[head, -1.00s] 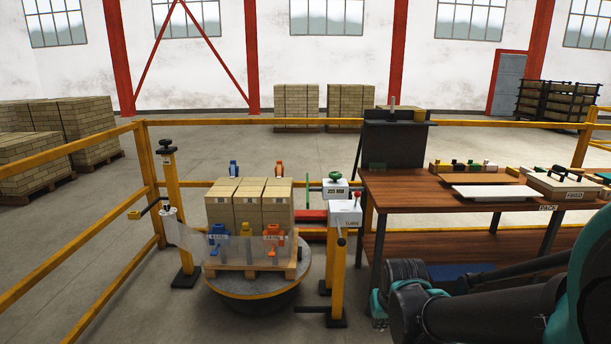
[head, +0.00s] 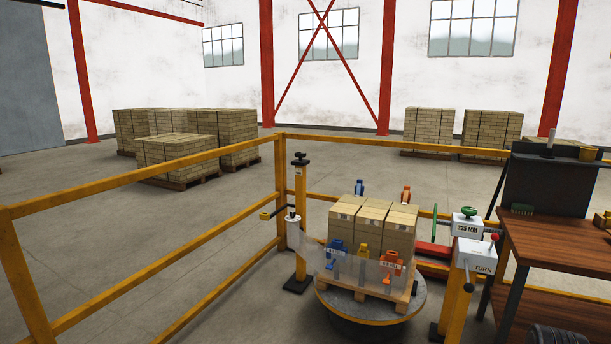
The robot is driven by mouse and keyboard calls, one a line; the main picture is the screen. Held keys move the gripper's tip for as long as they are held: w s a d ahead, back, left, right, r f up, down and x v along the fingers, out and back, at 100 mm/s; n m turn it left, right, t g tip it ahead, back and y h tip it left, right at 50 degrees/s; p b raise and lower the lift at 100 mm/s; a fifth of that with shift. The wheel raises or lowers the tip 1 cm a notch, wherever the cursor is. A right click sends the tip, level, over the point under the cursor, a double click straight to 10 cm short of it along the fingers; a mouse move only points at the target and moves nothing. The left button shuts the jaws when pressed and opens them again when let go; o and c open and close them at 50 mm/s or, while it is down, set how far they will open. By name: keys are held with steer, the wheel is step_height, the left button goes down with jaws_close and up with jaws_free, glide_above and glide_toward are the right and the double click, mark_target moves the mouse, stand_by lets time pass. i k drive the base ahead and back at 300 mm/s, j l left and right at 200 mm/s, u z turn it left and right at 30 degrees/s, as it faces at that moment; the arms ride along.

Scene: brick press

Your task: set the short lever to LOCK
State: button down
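A white box on a yellow post (head: 474,258) stands right of the turntable, its front label reading TURN. A short lever with a red knob (head: 494,238) rises from its top right. A longer lever with a dark grip (head: 468,286) hangs at its front, tilted slightly. I cannot read LOCK anywhere, nor tell for certain which lever the task calls short. My gripper is out of view; a dark part of my arm shows at the bottom right corner.
Wrapped bricks (head: 371,229) with blue and orange clamps sit on a pallet on the round turntable (head: 408,312). A green-knobbed box (head: 466,227) stands behind. A wooden workbench (head: 560,250) is at right. Yellow rails (head: 140,180) fence the left; the floor beyond holds stacked pallets.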

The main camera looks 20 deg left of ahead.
mark_target(495, 235)
steer(key=i+j+u, duration=0.25)
steer(key=i+j, duration=0.15)
steer(key=i+j+u, duration=0.5)
steer(key=i, duration=0.45)
steer(key=i+j+u, duration=0.25)
steer(key=i, duration=0.25)
steer(key=l+z, duration=0.1)
steer(key=z, duration=2)
steer(key=i+l+u, duration=0.2)
steer(key=l+u, duration=0.15)
steer(key=l, duration=0.45)
steer(key=i+l+u, duration=0.1)
steer(key=l+u, duration=0.25)
steer(key=l, duration=0.45)
steer(key=l+u, duration=0.4)
steer(key=l, duration=0.4)
steer(key=k, duration=0.4)
